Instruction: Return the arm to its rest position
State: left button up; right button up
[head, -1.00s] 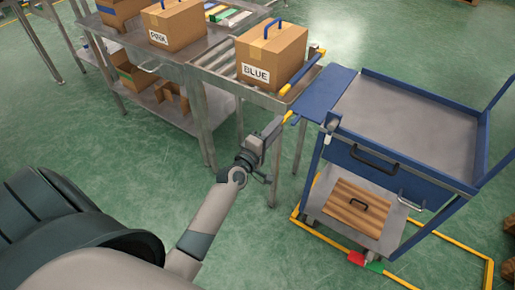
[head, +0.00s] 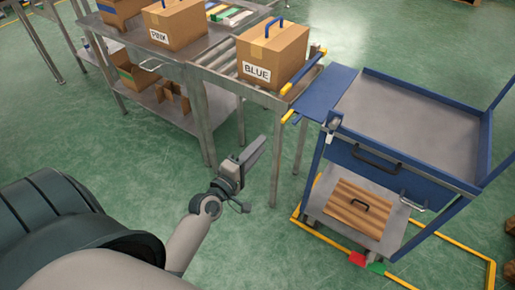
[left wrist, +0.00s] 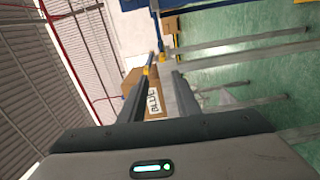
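My left gripper (head: 254,150) hangs over the green floor in front of the roller table, with nothing in it. In the left wrist view the two fingers (left wrist: 162,82) stand apart, and the BLUE box (left wrist: 153,100) shows beyond and between them, not touched. In the head view the BLUE box (head: 272,54), with a blue handle on top, stands on the roller table (head: 220,72). My right gripper is not in view.
A blue trolley (head: 408,125) with an empty grey top stands at the right, inside yellow floor marking. A steel table with the PINK box (head: 174,24) is at the upper left. The floor (head: 130,150) around my left arm is clear.

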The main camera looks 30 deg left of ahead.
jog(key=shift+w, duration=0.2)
pick_arm(q)
jog(key=s+d+f+m+g, duration=0.2)
jog(key=s+d+f+m, duration=0.1)
jog(key=f, duration=0.6)
jog(key=s+d+f+m+g+h, duration=0.1)
jog(key=s+d+f+m+g, duration=0.2)
jog(key=f, duration=0.7)
jog(key=s+d+f+m+g, duration=0.2)
jog(key=s+f+m, duration=0.15)
jog(key=f, duration=0.55)
jog(key=s+d+f+m+g, duration=0.2)
jog(key=s+f+m, duration=0.3)
jog(key=s+f, duration=0.3)
jog(key=s+d+f+m+g, duration=0.2)
jog(key=s+f+m, duration=0.3)
jog(key=s+f, duration=0.4)
jog(key=shift+s+d+f+g+p, duration=0.2)
jog(key=shift+s+f+g+p, duration=0.15)
jog(key=shift+g, duration=0.45)
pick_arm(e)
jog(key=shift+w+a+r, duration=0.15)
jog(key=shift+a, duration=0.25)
pick_arm(q)
jog(key=shift+a, duration=0.1)
